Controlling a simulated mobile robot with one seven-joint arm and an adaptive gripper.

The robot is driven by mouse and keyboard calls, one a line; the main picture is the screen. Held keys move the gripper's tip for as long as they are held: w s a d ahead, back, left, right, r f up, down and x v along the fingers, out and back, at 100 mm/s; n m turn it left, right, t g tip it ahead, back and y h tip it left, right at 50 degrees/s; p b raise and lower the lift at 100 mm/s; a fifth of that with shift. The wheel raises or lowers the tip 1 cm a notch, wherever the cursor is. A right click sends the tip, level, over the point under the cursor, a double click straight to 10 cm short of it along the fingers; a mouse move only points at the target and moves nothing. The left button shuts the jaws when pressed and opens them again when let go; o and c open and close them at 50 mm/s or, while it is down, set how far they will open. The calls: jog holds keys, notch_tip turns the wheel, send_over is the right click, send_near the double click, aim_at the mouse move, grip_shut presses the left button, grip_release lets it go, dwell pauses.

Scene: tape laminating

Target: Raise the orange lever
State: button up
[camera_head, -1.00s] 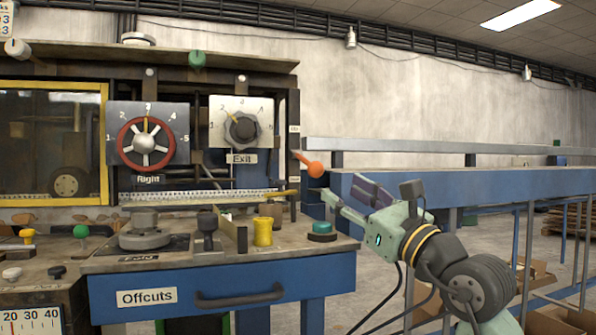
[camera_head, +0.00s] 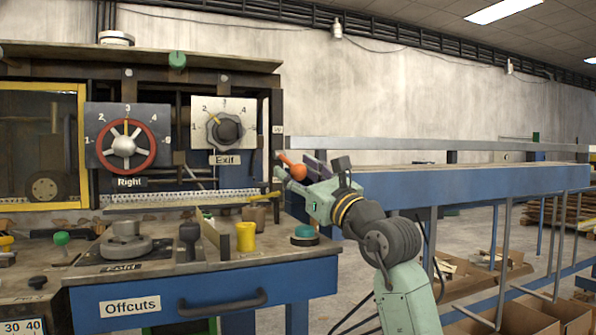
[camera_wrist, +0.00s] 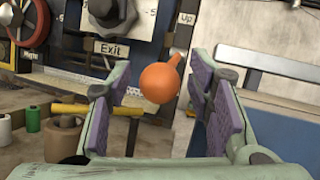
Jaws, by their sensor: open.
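The orange lever (camera_head: 298,170) has a round ball knob and sticks out at the right side of the machine, with its shaft running up and left from the ball. In the wrist view its ball (camera_wrist: 159,83) sits between the two purple-padded fingers, near the left-centre of the gap and beyond the palm. My gripper (camera_head: 298,183) is open at the lever, with fingers on either side of the ball in the wrist view. Whether a finger touches the ball cannot be told.
The "Exit" dial (camera_head: 224,131) and red "Right" dial (camera_head: 125,145) are left of the lever. A yellow spool (camera_head: 245,237) and a green-topped button (camera_head: 304,234) stand on the bench below. A blue conveyor beam (camera_head: 450,182) runs right, close behind my arm.

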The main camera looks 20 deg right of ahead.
jog(key=shift+c, duration=0.3)
grip_shut()
dwell(0.6)
